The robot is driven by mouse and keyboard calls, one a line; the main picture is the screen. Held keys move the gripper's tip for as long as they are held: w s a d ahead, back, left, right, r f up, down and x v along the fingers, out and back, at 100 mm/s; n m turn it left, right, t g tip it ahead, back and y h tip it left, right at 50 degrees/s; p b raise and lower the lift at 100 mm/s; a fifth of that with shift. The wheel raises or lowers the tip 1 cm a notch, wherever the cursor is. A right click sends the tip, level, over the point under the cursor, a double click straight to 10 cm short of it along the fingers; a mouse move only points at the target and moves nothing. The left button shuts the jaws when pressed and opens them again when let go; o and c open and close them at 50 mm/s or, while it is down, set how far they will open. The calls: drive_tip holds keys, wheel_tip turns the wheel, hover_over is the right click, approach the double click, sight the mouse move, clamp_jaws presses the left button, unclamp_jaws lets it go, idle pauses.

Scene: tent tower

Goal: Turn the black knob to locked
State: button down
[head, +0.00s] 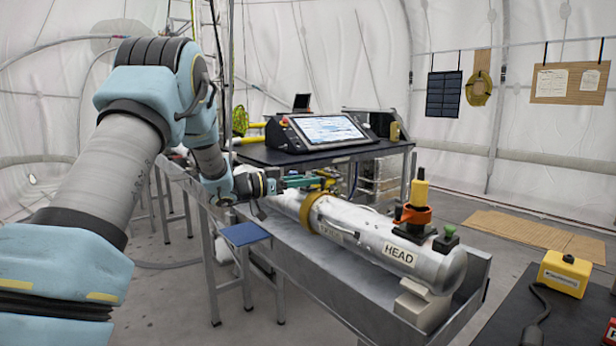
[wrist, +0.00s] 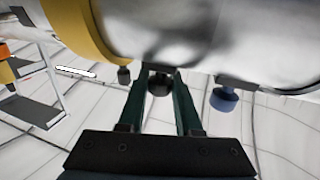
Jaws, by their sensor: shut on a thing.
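The black knob (wrist: 159,84) is between the two green fingers of my gripper (wrist: 161,76) in the wrist view, just at the side of the silver cylinder (wrist: 190,35). The fingers are closed on it. Its pointer or any locked marking cannot be made out. In the head view my gripper (head: 305,182) reaches the far side of the silver cylinder (head: 350,235), near its yellow band (head: 316,212). The knob is hidden there.
A blue knob (wrist: 223,99) sits right of my fingers in the wrist view. In the head view, an orange collar with a yellow handle (head: 416,200) and a green knob (head: 449,231) top the cylinder's near end. A desk with a screen (head: 328,129) stands behind.

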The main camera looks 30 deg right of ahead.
drive_tip(key=m+g, duration=0.1)
drive_tip(key=g, duration=0.1)
drive_tip(key=m+g+y+p, duration=0.1)
drive_tip(key=m+g, duration=0.1)
drive_tip(key=g, duration=0.1)
drive_tip(key=shift+w+m+g, duration=0.1)
drive_tip(key=shift+m+g, duration=0.2)
drive_tip(key=shift+m+g+y+p, duration=0.35)
drive_tip(key=shift+m+g+y, duration=1.05)
drive_tip(key=shift+g, duration=0.6)
drive_tip(key=shift+m+g, duration=0.3)
drive_tip(key=c, duration=0.9)
unclamp_jaws()
drive_tip(key=shift+t, duration=0.4)
